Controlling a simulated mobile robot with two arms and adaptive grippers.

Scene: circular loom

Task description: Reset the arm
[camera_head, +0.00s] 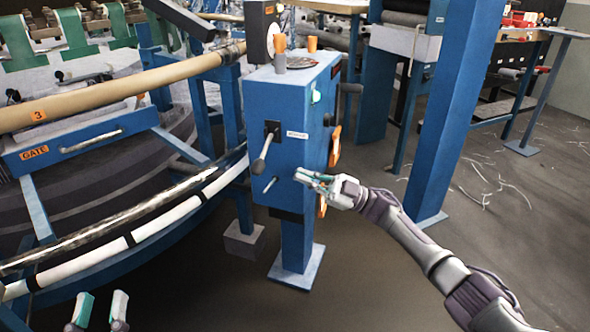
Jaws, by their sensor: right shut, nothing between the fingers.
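My right arm reaches in from the lower right. Its gripper (313,179) is shut and empty, its fingertips in front of the lower front of a blue control box (290,160) on a post. I cannot tell whether the fingertips touch the box. My left gripper (100,309) shows only as two fingertips at the bottom left edge. They stand apart with nothing between them, and the rest of that arm is out of view.
The box carries a black lever (263,152), side handles and small items on top. The loom's curved white rail (165,217) and a panel marked GATE (85,146) fill the left. A blue column (455,110) stands behind my right arm. Floor at right has loose threads.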

